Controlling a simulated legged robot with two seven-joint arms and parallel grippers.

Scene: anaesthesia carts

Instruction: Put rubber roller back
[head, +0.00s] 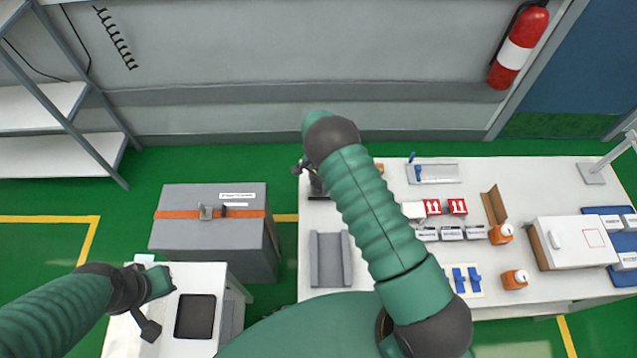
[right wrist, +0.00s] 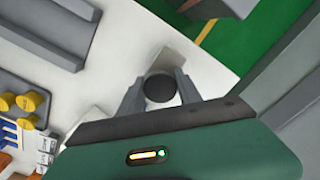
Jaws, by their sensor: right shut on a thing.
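My right gripper (head: 314,182) is over the left back part of the long white table (head: 380,284), partly hidden behind my own arm. In the right wrist view its two fingers (right wrist: 160,92) are shut on a black round thing (right wrist: 160,88), seen end-on, which looks like the rubber roller. Its length and lower end are hidden. A grey holder with two raised sides (head: 331,260) stands on the table in front of this gripper; it also shows in the right wrist view (right wrist: 52,28). My left gripper (head: 150,310) is above the small white table at left, its fingers unclear.
A grey case with an orange strap (head: 212,240) stands left of the long table. A dark tray (head: 195,316) lies on the small table. Red-and-white boxes, orange rolls (head: 514,279), blue clips (head: 466,279) and a white box (head: 580,243) fill the long table's right side.

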